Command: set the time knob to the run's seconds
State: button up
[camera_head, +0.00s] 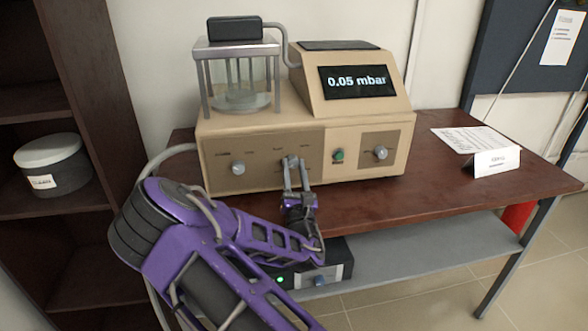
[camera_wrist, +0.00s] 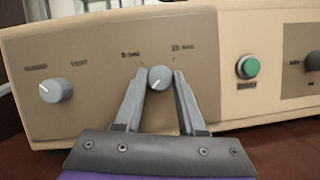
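The time knob (camera_wrist: 160,78) is a round grey dial with a pale pointer mark. It sits on the brown front panel under small labels that look like "5 sec" and "10 sec", too blurred to be sure. My gripper (camera_wrist: 161,83) has one finger on each side of this knob, very close to it. Whether the fingers press on the knob or stand just clear of it cannot be told.
On the beige machine (camera_head: 225,122), another grey knob (camera_head: 238,168) is at left, a green button (camera_head: 338,155) right of my gripper, and a third knob (camera_head: 380,153) farther right. The display (camera_head: 357,81) reads 0.05 mbar.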

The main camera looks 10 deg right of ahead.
grip_shut()
